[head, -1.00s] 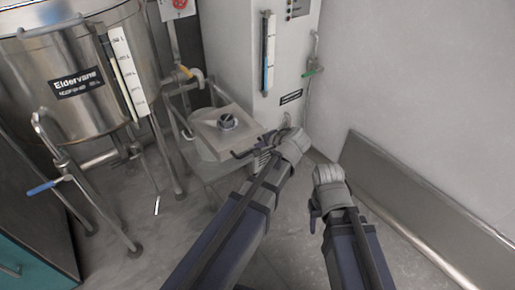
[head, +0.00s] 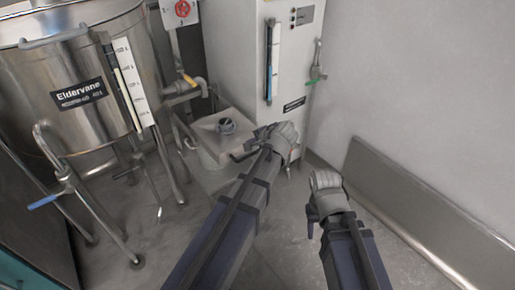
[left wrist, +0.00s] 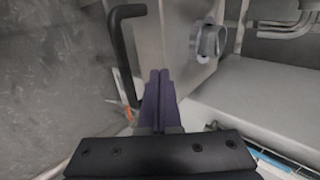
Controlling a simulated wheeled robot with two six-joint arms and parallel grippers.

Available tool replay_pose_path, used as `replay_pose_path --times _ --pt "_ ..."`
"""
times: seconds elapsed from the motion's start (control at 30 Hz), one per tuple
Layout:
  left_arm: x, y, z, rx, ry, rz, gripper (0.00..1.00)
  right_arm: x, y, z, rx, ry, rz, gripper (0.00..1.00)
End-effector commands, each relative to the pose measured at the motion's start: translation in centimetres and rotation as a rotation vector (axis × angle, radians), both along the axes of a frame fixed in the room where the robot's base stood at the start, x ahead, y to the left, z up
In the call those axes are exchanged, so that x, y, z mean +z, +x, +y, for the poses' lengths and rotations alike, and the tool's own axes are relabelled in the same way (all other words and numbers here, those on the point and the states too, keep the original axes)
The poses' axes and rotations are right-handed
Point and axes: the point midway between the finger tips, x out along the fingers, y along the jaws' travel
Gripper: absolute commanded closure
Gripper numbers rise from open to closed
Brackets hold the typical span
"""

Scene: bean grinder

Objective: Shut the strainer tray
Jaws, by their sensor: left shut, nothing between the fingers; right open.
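The strainer tray appears to be the pale beige box (head: 208,132) with a dark round knob (head: 226,126) on top, low between the steel tank and the white cabinet. A black bar handle (left wrist: 126,55) at its front shows in the left wrist view, with the knob (left wrist: 209,41) at upper right. My left gripper (head: 246,146) is shut and empty at the tray's front. Its purple fingers (left wrist: 157,76) lie just right of the handle; contact cannot be told. The left hand hides part of the tray front. My right gripper (head: 311,218) is open, apart from the tray.
The steel Eldervane tank (head: 75,75) on pipe legs stands at left, with a blue-handled valve (head: 45,201) in front. The white cabinet (head: 235,60) stands behind the tray. A metal wall guard (head: 420,205) runs along the right. Grey floor (head: 175,240) is open at front left.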

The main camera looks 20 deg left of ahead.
Motion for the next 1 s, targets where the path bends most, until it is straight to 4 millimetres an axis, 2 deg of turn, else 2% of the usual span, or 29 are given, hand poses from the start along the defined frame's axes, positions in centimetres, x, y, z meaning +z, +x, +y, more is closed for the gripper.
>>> replay_pose_path --times 0.03,0.2,0.5,0.7,1.0 --pt "0.0 1.1 1.2 0.006 -0.001 -0.001 1.00 0.0 0.0 0.0 0.000 0.000 0.000 0.50" --pt "0.0 3.8 4.6 0.005 -0.001 0.000 1.00 0.0 0.0 0.0 0.000 0.000 0.000 0.50" --pt "0.0 7.7 9.6 0.003 -0.002 -0.001 1.00 0.0 0.0 0.0 0.000 0.000 0.000 0.50" --pt "0.0 9.3 11.7 0.001 0.000 0.000 1.00 0.0 0.0 0.0 0.000 0.000 0.000 0.50" --pt "0.0 10.1 12.9 0.001 0.000 -0.001 1.00 0.0 0.0 0.0 0.000 0.000 0.000 0.50"
